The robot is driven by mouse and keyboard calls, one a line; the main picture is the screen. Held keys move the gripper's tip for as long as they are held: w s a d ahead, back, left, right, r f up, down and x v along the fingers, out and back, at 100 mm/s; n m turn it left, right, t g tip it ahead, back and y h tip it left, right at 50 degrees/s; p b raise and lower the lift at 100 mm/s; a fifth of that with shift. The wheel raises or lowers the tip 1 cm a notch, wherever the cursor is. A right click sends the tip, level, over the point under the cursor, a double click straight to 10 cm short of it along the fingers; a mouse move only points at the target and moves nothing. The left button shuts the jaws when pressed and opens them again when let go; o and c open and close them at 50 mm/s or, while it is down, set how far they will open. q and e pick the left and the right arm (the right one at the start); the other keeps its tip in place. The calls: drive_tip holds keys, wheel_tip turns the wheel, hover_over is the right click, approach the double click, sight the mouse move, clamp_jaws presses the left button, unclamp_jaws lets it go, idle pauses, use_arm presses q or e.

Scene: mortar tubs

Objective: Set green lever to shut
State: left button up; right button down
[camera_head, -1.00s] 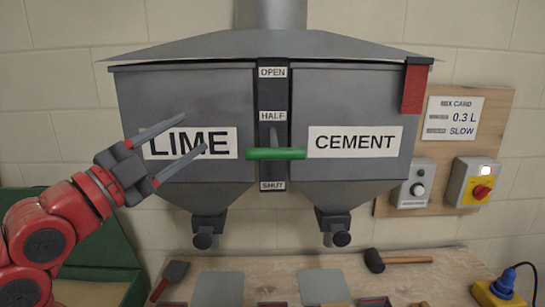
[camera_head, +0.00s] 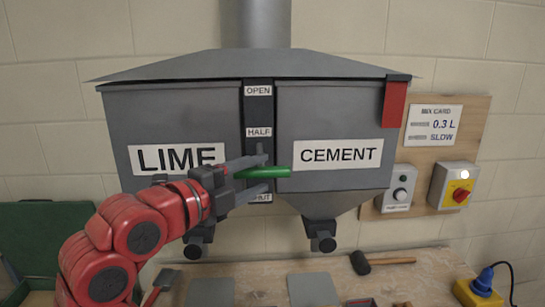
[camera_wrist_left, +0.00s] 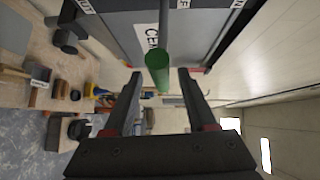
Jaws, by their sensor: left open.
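The green lever handle (camera_head: 272,172) is a horizontal bar on the dark slotted plate (camera_head: 258,105) between the LIME and CEMENT bins. It sits between the HALF label (camera_head: 258,132) and the SHUT label (camera_head: 260,198), which is partly covered by my gripper. My left gripper (camera_head: 268,172) is open at the handle, one finger above and one below it. In the left wrist view the green handle (camera_wrist_left: 158,72) shows end-on between the tips of my open fingers (camera_wrist_left: 160,75). Contact cannot be told.
The LIME and CEMENT bins (camera_head: 335,110) hang on the wall with outlets (camera_head: 320,238) below. A workbench (camera_head: 395,270) carries a mallet (camera_head: 362,262) and grey plates. A switch box (camera_head: 455,187) and dial box (camera_head: 398,188) are at right. A red tag (camera_head: 394,103) hangs at the CEMENT bin's right.

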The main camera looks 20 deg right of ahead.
sight(273, 168)
use_arm(q)
drive_tip(key=shift+p+x, duration=0.65)
drive_tip(key=shift+x, duration=1.75)
drive_tip(key=shift+c, duration=0.2)
clamp_jaws()
